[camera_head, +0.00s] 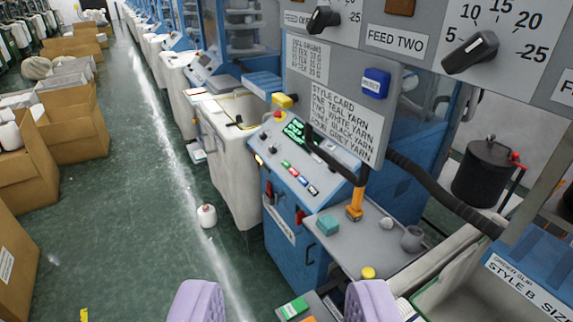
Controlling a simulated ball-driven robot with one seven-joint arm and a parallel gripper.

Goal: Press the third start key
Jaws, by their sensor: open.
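A blue machine console (290,165) stands near the middle of the view, with a sloped top and a small lit green screen (294,130). Below the screen is a short row of small coloured keys (299,177); their labels are too small to read, so I cannot tell which is a start key. My gripper (283,303) shows as two lilac fingers at the bottom edge, wide apart with nothing held between them. It appears nearer to the camera than the console and apart from the keys.
A grey panel with dials and a style card (340,112) hangs above the console. A yarn cone (207,215) stands on the floor. Cardboard boxes (75,125) line the left; the green aisle between is mostly clear.

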